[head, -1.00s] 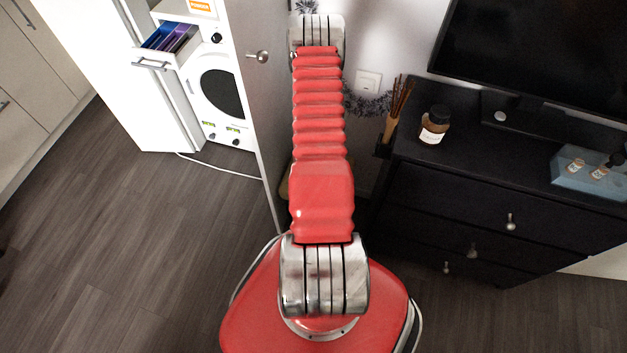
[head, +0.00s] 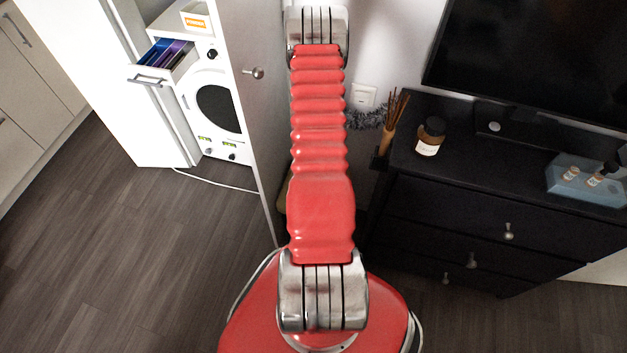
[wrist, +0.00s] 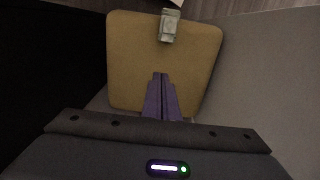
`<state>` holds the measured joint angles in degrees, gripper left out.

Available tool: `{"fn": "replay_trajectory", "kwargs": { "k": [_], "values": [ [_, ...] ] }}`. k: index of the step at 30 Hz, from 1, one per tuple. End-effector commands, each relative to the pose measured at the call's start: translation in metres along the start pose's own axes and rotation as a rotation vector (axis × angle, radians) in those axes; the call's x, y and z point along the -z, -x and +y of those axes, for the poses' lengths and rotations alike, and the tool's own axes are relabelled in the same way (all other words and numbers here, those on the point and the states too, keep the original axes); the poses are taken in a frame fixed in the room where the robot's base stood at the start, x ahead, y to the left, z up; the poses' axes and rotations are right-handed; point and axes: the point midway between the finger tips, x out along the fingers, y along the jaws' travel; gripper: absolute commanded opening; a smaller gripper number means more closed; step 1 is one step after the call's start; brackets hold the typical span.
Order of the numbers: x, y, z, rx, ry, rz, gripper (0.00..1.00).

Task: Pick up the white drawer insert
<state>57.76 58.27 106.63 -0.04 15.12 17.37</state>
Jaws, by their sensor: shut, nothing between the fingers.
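I cannot make out a white drawer insert for certain. In the head view a white drawer (head: 183,72) stands pulled out above the washer, with blue and purple things (head: 165,53) in it. In the wrist view my gripper (wrist: 160,75) has its purple fingers together, with nothing between them. It is over or in front of a tan panel (wrist: 130,60). A small pale greenish-grey piece (wrist: 170,27) lies at the panel's top edge, beyond the fingertips. My gripper is hidden in the head view.
A white washer (head: 219,108) stands in the cabinet at the upper left, beside a grey door (head: 252,110). A black dresser (head: 455,190) with a jar (head: 430,135), reed sticks (head: 393,122) and a blue tray (head: 590,188) stands at right. Floor at left is clear.

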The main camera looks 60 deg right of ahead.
Motion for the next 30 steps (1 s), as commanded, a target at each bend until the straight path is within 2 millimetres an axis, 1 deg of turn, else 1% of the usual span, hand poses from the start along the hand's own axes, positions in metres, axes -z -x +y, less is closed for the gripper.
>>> {"fn": "replay_trajectory", "kwargs": {
  "k": [1, 3, 6, 10, 19, 22, 26, 29, 30],
  "values": [
    [0.001, 0.007, 0.000, 0.001, 0.000, 0.002, 0.00],
    [0.001, 0.014, -0.001, 0.001, 0.001, 0.002, 0.00],
    [0.000, 0.020, -0.001, 0.000, 0.001, 0.001, 0.00],
    [0.000, 0.023, -0.001, 0.000, 0.001, 0.000, 0.00],
    [0.000, 0.024, -0.001, 0.000, 0.003, 0.000, 0.00],
    [0.001, 0.029, -0.003, 0.001, 0.011, 0.004, 0.00],
    [0.006, 0.048, -0.007, 0.004, 0.044, 0.017, 0.00],
    [0.010, 0.074, -0.013, 0.007, 0.087, 0.032, 0.00],
    [0.012, 0.086, -0.016, 0.009, 0.108, 0.040, 0.00]
  ]
}}
